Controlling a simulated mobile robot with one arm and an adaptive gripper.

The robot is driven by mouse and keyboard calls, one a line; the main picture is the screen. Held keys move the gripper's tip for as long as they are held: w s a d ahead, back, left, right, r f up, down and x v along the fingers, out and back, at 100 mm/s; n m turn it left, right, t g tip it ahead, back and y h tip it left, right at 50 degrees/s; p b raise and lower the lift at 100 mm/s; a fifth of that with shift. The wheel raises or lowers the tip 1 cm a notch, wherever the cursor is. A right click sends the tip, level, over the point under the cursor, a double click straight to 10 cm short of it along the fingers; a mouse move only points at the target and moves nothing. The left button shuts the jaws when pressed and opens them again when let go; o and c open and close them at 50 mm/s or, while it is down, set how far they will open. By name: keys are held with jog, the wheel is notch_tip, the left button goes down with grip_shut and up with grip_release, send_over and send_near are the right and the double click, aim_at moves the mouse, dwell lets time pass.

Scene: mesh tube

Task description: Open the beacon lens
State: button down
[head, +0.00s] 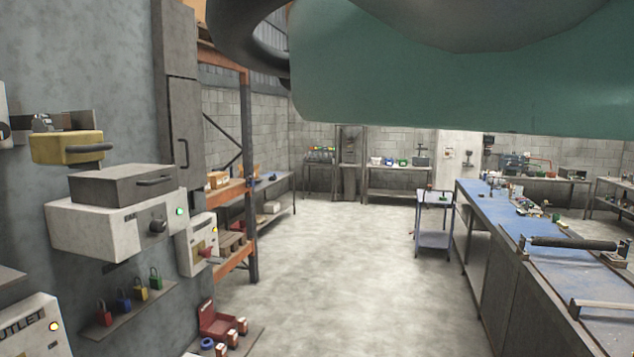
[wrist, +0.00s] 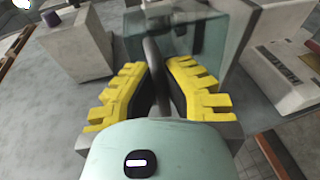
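In the wrist view, a box with a see-through teal cover (wrist: 187,32) stands just beyond my fingers; it looks like the beacon lens, though I cannot be sure. A dark handle-like bar (wrist: 152,52) runs from it down between my fingers. My gripper (wrist: 157,70) has yellow-toothed fingers on either side of this bar. They look apart, with a narrow gap beside the bar, and I see no clear grip on it. In the head view my gripper is not seen, and I cannot make out the lens there; my arm covers the upper right.
In the head view, a yellow box (head: 66,149), a grey box with a handle (head: 122,185) and a white box with a knob (head: 120,225) are at the left wall. A blue-topped bench (head: 506,238) is right; the middle floor (head: 350,270) is clear.

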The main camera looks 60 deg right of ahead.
jog(key=shift+s+a, duration=0.1)
jog(key=c, duration=1.4)
grip_release()
jog(key=o, duration=0.4)
jog(key=shift+f+b, duration=0.2)
jog(key=shift+b, duration=0.15)
